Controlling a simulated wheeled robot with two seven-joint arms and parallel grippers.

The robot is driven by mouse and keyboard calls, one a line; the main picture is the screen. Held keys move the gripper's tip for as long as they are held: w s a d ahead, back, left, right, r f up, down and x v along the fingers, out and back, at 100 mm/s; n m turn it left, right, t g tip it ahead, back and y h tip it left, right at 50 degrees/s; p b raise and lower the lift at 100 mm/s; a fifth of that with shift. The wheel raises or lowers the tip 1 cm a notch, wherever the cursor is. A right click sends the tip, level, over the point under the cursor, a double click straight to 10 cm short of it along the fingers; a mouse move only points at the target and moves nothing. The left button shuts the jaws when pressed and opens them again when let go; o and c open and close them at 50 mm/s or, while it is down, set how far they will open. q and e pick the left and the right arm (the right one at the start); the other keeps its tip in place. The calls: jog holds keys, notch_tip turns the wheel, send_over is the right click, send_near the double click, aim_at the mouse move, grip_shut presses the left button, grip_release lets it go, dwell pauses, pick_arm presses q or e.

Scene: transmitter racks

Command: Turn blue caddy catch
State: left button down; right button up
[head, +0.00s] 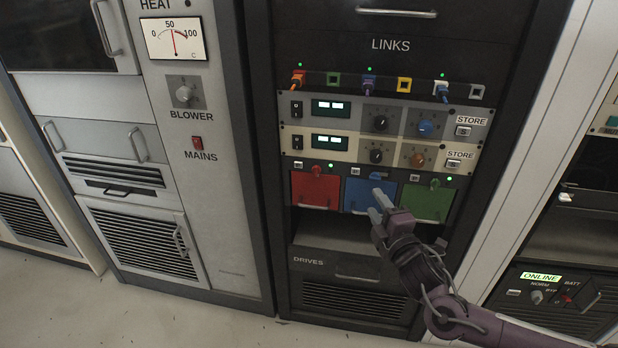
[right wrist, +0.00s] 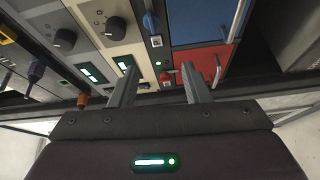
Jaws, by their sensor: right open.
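The blue caddy (head: 358,203) sits in the drives bay between a red caddy (head: 316,190) and a green caddy (head: 425,203). Its blue catch (head: 380,176) is at its upper edge; the catch also shows in the right wrist view (right wrist: 150,22). My right gripper (head: 377,203) is open and empty. In the head view its fingers overlap the right part of the blue caddy, below the catch. In the right wrist view the catch lies beyond the fingertips (right wrist: 159,70), apart from them. My left gripper is out of view.
The red catch (head: 317,169) and green catch (head: 435,184) are close neighbours. Two control panels with knobs (head: 381,122) sit above, with plugged link cables (head: 369,84) higher up. An open shelf (head: 336,236) lies below the caddies.

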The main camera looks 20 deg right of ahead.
aim_at(374, 179)
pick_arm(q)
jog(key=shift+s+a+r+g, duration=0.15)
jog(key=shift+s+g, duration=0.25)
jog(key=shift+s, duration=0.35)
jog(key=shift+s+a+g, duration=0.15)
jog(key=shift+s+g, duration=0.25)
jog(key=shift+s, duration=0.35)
pick_arm(e)
jog(key=shift+h, duration=0.6)
jog(key=shift+w+d+r, duration=0.1)
jog(key=shift+w+d, duration=0.55)
jog(key=shift+w, duration=0.65)
jog(key=shift+w+d+r, duration=0.15)
jog(key=shift+w+d, duration=0.5)
jog(key=shift+w, duration=0.7)
jog(key=shift+w+d+r, duration=0.1)
jog(key=shift+w+d, duration=0.55)
jog(key=shift+w, duration=0.65)
jog(key=shift+c, duration=0.4)
grip_shut()
